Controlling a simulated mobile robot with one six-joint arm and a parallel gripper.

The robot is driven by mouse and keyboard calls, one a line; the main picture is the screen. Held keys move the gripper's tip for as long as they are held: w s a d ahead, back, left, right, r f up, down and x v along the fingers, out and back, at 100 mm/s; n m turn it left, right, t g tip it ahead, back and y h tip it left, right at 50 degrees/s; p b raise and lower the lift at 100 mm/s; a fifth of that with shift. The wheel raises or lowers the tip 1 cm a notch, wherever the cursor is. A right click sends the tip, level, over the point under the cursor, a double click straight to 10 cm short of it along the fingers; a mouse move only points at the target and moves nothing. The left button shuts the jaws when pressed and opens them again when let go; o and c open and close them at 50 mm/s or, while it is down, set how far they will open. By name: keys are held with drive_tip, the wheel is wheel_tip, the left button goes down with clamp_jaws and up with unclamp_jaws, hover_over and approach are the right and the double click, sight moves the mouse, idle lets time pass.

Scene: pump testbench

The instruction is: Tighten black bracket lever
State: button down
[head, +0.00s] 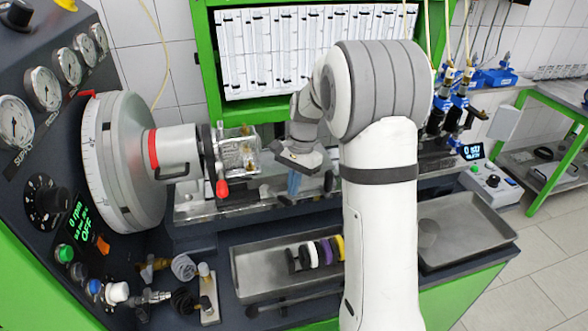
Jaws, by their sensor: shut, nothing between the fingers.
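A black bracket (208,153) stands upright around the shaft line, between the white cylinder and a clear pump body (239,153). A lever with a red grip (222,188) hangs below the bracket, pointing down. A black handle (172,173) also sticks out below the white cylinder (177,151); I cannot tell which of the two the task names. My gripper (296,157) is to the right of the pump body, apart from both levers. It is shut and empty; its fingertips are small and hard to make out.
A large grey dial drum (130,160) and a gauge panel (40,130) are on the left. A metal tray (265,285) with coloured rings stands in front, and another tray (470,230) on the right. My arm hides the bench's middle.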

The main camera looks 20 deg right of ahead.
drive_tip(key=shift+x, duration=1.1)
drive_tip(key=shift+s, duration=0.1)
